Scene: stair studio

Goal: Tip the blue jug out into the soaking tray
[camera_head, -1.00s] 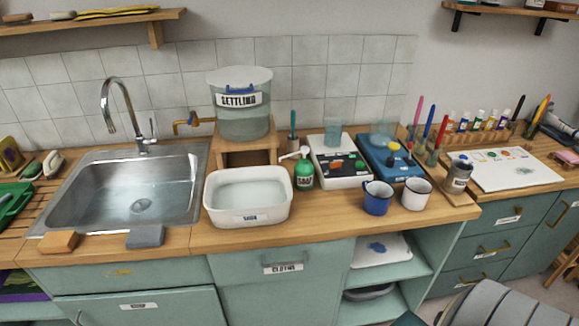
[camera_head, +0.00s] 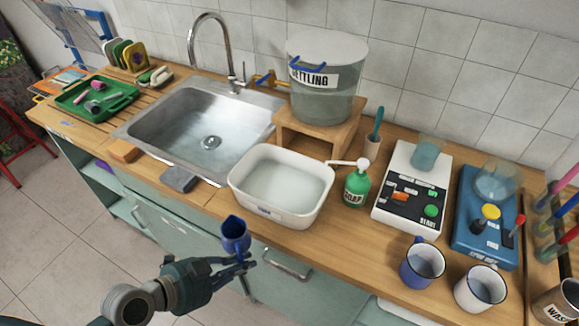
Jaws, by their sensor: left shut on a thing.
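My left gripper (camera_head: 238,264) is shut on the small blue jug (camera_head: 235,236), with the jaws at its lower part. The jug looks roughly upright, its opening facing up; what is inside it is too dark to tell. It is in front of the counter's front edge, nearer me than the tray and to its lower left in the picture, apart from it. The white soaking tray (camera_head: 316,215) stands on the counter right of the sink, with clear liquid in it. My right gripper is not in view.
The sink (camera_head: 190,130) is left of the tray, with an orange block (camera_head: 123,150) and a grey block (camera_head: 180,179) at its front. A green soap bottle (camera_head: 356,187) stands close right of the tray. A blue mug (camera_head: 410,272) and a white mug (camera_head: 468,293) stand farther right.

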